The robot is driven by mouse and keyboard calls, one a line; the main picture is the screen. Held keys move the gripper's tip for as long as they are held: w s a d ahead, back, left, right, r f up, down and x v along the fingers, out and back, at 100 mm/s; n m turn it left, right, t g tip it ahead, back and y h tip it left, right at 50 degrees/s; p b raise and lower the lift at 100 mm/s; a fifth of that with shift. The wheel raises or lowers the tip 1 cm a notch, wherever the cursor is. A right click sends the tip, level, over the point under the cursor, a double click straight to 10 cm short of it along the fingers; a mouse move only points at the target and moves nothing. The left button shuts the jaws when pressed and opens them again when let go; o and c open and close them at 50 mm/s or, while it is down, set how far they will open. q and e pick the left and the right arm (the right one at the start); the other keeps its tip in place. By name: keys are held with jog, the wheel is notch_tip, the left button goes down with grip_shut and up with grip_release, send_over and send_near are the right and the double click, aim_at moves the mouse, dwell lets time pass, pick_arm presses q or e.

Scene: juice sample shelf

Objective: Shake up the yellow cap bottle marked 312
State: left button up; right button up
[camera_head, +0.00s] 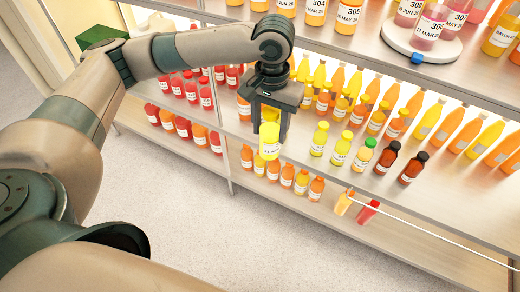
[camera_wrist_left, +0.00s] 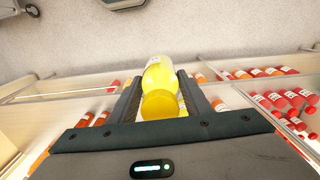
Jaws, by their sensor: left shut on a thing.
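My left gripper (camera_head: 270,118) is shut on a yellow bottle (camera_head: 269,141) and holds it in front of the shelf, clear of the boards. In the left wrist view the bottle (camera_wrist_left: 158,73) sits between the two fingers of the gripper (camera_wrist_left: 157,98), with its orange-yellow cap (camera_wrist_left: 160,105) toward the camera. In the head view the bottle looks roughly upright. A white label shows on it, but its number is too small to read. My right gripper is in neither view.
The middle shelf holds several yellow bottles (camera_head: 319,139), a green-capped bottle (camera_head: 362,156) and dark brown bottles (camera_head: 413,168). Red bottles (camera_head: 191,88) stand to the left. A round white device (camera_head: 421,42) stands on the upper shelf. The floor (camera_head: 250,235) in front is clear.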

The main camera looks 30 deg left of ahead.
aim_at(261, 144)
pick_arm(q)
jog(key=shift+w+d+f, duration=0.1)
jog(key=shift+w+f, duration=0.05)
jog(key=shift+w, duration=0.9)
jog(key=s, duration=0.8)
jog(key=w, duration=0.8)
jog(key=s, duration=0.7)
jog(key=shift+s, duration=0.1)
